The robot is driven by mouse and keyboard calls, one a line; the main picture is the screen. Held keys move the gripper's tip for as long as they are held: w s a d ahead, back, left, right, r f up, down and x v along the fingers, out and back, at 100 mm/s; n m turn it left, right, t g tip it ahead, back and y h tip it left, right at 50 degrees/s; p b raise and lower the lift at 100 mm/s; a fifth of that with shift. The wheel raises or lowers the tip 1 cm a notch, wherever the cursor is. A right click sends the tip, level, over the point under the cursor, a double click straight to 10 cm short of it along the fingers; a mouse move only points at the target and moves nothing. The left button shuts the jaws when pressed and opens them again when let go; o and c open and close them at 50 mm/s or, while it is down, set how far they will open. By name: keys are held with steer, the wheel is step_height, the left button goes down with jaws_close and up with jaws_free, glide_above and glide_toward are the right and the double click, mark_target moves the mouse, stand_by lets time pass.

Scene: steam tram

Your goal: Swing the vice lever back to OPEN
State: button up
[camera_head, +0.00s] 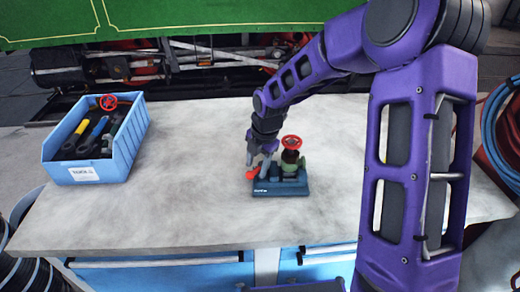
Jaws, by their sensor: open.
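The vice (281,187) is a small dark teal block on the grey workbench, near the middle of the view. A green fitting with a red handwheel (291,142) stands upright in it. A red knob (253,173), seemingly the end of the vice lever, shows at the vice's left side. The lever's own length and the OPEN mark cannot be made out. My gripper (262,163) points down at the vice's left side, close to the red knob. It is open. I cannot tell whether it touches the lever.
A blue bin (132,158) with tools and a red handwheel stands on the bench (180,215) at the left. Blue drawers (165,276) lie below the front edge. The green tram side (200,18) runs behind. The bench between bin and vice is clear.

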step_height(320, 180, up, 16)
steer(key=s+d, duration=0.2)
steer(key=shift+s+d+r, duration=0.15)
steer(key=shift+s+r, duration=0.05)
steer(key=shift+r, duration=0.05)
